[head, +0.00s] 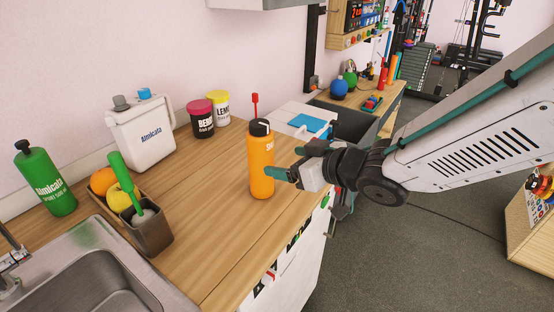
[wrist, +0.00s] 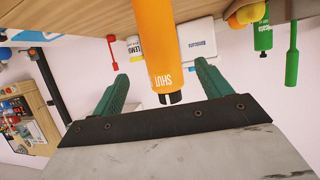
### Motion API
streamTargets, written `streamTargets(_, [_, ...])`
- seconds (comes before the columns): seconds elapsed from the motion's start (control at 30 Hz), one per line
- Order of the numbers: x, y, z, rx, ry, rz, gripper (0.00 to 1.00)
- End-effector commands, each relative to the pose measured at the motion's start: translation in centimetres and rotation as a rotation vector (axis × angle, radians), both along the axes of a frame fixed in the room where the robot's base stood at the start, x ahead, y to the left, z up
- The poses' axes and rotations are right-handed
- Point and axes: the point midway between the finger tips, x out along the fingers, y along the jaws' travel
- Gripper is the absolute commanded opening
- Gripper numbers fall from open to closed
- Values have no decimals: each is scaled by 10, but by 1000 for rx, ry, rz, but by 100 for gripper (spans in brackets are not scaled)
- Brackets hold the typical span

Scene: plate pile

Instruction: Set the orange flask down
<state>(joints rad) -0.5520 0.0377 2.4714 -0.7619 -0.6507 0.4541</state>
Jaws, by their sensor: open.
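The orange flask (head: 261,163) stands upright on the wooden counter (head: 205,225), near its right end. It has a black cap and white lettering. In the wrist view the flask (wrist: 157,45) appears upside down, between the two teal fingers and nearer the camera's middle. My gripper (head: 284,174) is at the flask's right side, about its lower half, with the jaws open. In the wrist view the fingers (wrist: 158,92) stand apart, with a visible gap on each side of the flask.
A white jug (head: 142,133), a black tub (head: 202,120), a yellow tub (head: 219,106) and a green bottle (head: 46,180) stand along the wall. A caddy (head: 148,230) with a green-handled brush and the sink (head: 95,285) are at left. The counter left of the flask is clear.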

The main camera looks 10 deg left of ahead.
Motion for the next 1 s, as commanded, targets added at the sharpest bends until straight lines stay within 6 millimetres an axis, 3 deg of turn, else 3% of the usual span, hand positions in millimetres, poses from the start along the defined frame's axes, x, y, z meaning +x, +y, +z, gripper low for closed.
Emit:
streamTargets(0.23, [-10, -17, 8, -1, -1, -1, 77])
streamTargets(0.57, [-6, -26, 11, -18, -4, -33, 77])
streamTargets(0.67, [12, -59, 18, -82, -11, -154, 77])
streamTargets(0.77, [28, -122, 29, -193, 13, -360, 77])
streamTargets(0.8, [30, -152, 32, -244, 42, -451, 77])
streamTargets(0.93, [6, -247, 41, -393, 189, -727, 77])
streamTargets(1.0, [-23, -287, 43, -452, 312, -835, 77])
